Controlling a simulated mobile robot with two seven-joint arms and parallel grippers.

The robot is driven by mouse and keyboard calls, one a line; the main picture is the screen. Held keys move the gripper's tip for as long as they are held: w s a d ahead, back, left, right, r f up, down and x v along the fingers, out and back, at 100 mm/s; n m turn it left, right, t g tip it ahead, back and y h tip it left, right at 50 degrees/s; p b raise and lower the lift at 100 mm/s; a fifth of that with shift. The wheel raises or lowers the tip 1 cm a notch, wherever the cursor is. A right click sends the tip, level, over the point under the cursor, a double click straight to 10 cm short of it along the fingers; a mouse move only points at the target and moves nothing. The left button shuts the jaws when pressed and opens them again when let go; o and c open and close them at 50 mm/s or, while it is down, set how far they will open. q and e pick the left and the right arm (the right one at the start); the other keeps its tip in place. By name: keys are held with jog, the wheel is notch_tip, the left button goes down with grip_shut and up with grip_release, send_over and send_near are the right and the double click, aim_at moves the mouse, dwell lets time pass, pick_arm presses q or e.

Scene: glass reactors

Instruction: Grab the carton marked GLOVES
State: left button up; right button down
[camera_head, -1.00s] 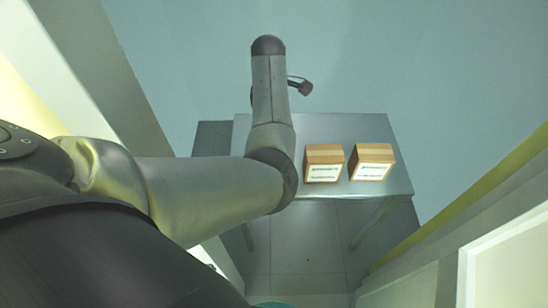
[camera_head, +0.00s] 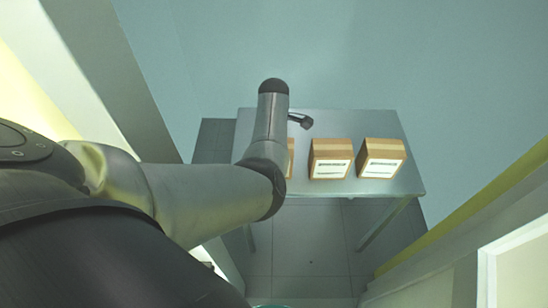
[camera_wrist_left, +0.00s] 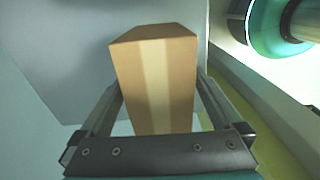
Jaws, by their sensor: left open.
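Three brown cartons with pale tape stand on the grey table in the head view: a left one (camera_head: 291,158) mostly hidden behind my left arm, a middle one (camera_head: 331,158) and a right one (camera_head: 381,158). The middle and right ones show white labels whose print is too small to read, so I cannot tell which is marked GLOVES. In the left wrist view, my left gripper (camera_wrist_left: 160,88) is open, with a carton (camera_wrist_left: 155,75) between or just beyond its fingers. I cannot tell whether they touch it, nor which carton it is. My right gripper is out of view.
The grey table (camera_head: 400,128) has bare room behind the cartons and at its right end. A yellow-edged pale structure (camera_head: 500,200) runs along the right side. A teal round object (camera_wrist_left: 275,25) shows at the wrist view's top right.

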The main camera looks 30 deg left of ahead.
pick_arm(q)
jog(key=c, duration=1.5)
